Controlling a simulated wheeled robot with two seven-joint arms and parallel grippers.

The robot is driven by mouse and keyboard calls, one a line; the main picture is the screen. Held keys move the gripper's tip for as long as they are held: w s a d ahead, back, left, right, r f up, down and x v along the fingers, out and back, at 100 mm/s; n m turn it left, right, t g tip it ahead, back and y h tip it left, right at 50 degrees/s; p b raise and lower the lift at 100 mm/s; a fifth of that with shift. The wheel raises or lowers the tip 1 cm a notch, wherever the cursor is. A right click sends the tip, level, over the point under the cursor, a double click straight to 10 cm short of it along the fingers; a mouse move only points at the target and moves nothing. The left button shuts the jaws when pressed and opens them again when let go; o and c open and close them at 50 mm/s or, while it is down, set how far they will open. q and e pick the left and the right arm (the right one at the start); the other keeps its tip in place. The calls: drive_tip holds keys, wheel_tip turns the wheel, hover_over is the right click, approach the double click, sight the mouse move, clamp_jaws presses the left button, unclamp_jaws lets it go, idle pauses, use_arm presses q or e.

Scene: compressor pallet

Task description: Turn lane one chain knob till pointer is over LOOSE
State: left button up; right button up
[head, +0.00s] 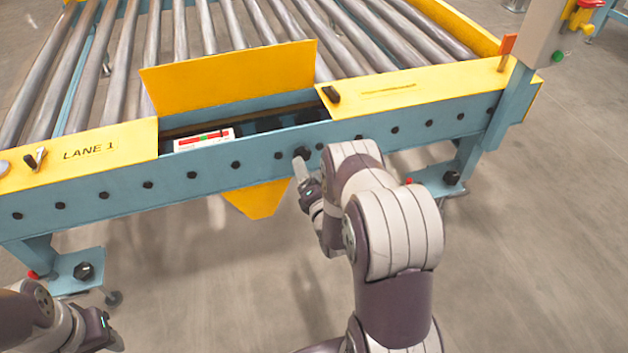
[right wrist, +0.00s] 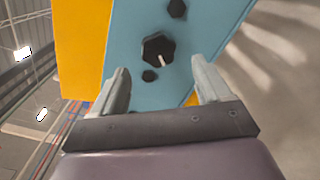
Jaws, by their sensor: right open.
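The chain knob (right wrist: 157,48) is black and lobed with a white pointer line, set on the blue side beam. In the right wrist view its pointer runs toward the lower right. It also shows in the head view (head: 302,153), just beyond the fingers. My right gripper (right wrist: 160,72) is open, its fingers apart on either side below the knob, not closed on it. In the head view the right gripper (head: 301,170) is at the beam's front face. A white plate with a red and green strip (head: 204,140) lies in the open bay; its lettering is unreadable. My left gripper (head: 108,335) is low at the left.
A raised yellow flap (head: 235,76) stands behind the bay. The yellow LANE 1 cover (head: 88,156) is to the left. Several black bolts line the blue beam (head: 120,196). A yellow bracket (head: 258,200) hangs below. Open floor lies in front.

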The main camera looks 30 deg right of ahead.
use_arm(q)
wheel_tip(320, 180, up, 3)
drive_tip(key=shift+p, duration=0.95)
use_arm(e)
drive_tip(key=v, duration=0.7)
drive_tip(key=shift+s, duration=0.4)
drive_tip(key=shift+a, duration=0.1)
